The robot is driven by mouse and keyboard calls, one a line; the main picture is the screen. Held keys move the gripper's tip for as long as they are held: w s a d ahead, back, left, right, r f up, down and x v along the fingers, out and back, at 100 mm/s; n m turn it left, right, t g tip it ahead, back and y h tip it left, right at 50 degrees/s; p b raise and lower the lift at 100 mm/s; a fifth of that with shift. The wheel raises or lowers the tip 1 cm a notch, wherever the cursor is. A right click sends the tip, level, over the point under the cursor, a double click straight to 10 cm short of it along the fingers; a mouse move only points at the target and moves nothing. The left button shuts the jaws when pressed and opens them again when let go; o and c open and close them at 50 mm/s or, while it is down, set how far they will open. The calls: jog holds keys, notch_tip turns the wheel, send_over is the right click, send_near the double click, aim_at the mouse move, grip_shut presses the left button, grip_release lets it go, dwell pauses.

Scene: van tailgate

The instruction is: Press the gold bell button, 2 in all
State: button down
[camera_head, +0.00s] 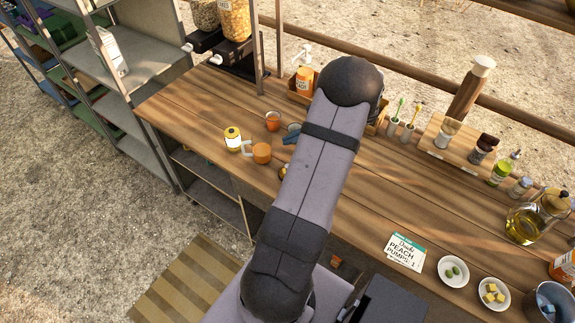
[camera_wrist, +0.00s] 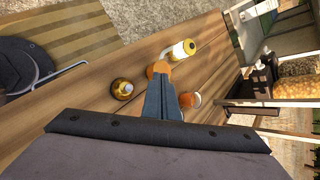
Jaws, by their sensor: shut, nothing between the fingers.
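The gold bell (camera_wrist: 122,88) stands on the wooden counter and shows whole in the wrist view, with a small button on its top. In the head view, the bell (camera_head: 283,171) is mostly hidden behind my arm, with only a sliver showing. My gripper (camera_wrist: 160,82) is shut and empty, its blue-grey fingers together. In the wrist view its fingers appear to the right of the bell, apart from it. In the head view, my gripper (camera_head: 288,139) pokes out left of my arm, farther back than the bell.
An orange mug (camera_head: 262,153), a yellow-and-white container (camera_head: 233,139) and an orange cup (camera_head: 273,121) stand close around my gripper. Behind are a dispenser (camera_head: 235,20) and toothbrush cups (camera_head: 392,126). A note card (camera_head: 405,252) and small dishes (camera_head: 453,271) lie at right.

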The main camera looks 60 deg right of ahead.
jog(key=shift+f, duration=0.2)
jog(key=shift+f+b, duration=3.25)
jog(key=shift+f, duration=1)
jog(key=shift+f, duration=0.1)
jog(key=shift+f+b, duration=0.35)
jog(key=shift+b, duration=0.1)
jog(key=shift+f+b, duration=0.45)
jog(key=shift+f, duration=0.05)
jog(key=shift+r, duration=0.1)
jog(key=shift+r+p, duration=0.65)
jog(key=shift+r, duration=0.2)
jog(key=shift+r+p, duration=1.7)
jog(key=shift+r, duration=0.85)
